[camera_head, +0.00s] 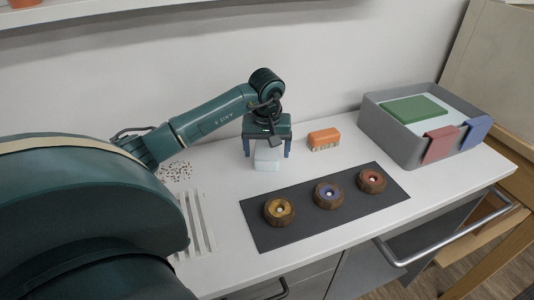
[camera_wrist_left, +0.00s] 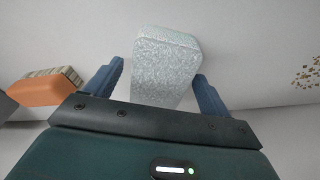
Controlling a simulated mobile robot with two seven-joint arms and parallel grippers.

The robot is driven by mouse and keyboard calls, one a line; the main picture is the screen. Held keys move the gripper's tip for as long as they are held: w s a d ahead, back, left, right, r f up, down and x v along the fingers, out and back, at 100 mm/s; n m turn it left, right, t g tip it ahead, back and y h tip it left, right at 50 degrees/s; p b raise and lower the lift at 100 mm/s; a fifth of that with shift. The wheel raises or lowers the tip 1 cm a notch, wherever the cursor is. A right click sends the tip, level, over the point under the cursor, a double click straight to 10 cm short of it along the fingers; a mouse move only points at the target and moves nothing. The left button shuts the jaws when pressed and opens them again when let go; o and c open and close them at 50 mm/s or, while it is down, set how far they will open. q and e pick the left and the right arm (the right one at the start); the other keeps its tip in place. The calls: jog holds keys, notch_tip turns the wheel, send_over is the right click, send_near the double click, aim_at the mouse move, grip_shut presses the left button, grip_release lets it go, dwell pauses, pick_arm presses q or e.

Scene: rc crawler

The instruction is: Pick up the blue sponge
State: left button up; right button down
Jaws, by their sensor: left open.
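The sponge (camera_head: 266,161) is a pale grey-blue, speckled block standing on the white counter near the wall. My left gripper (camera_head: 267,152) is right above it, pointing down, open, with one blue finger on each side. In the left wrist view the sponge (camera_wrist_left: 166,62) shows between the two open fingers (camera_wrist_left: 160,78), with a visible gap on both sides. Its near end is hidden behind the gripper body. My right gripper is in no view.
An orange brush (camera_head: 324,139) lies right of the sponge. A dark mat (camera_head: 290,235) with three round wooden pieces lies in front. A grey bin (camera_head: 386,137) at right holds a green block, with red and blue pieces on its rim. Brown crumbs (camera_head: 175,171) lie left.

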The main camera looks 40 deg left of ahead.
aim_at(267, 148)
pick_arm(q)
jog(key=shift+f, duration=0.25)
dwell(0.4)
jog(key=c, duration=1.1)
jog(key=shift+r, duration=0.1)
notch_tip(267, 148, up, 10)
jog(key=shift+r, duration=0.2)
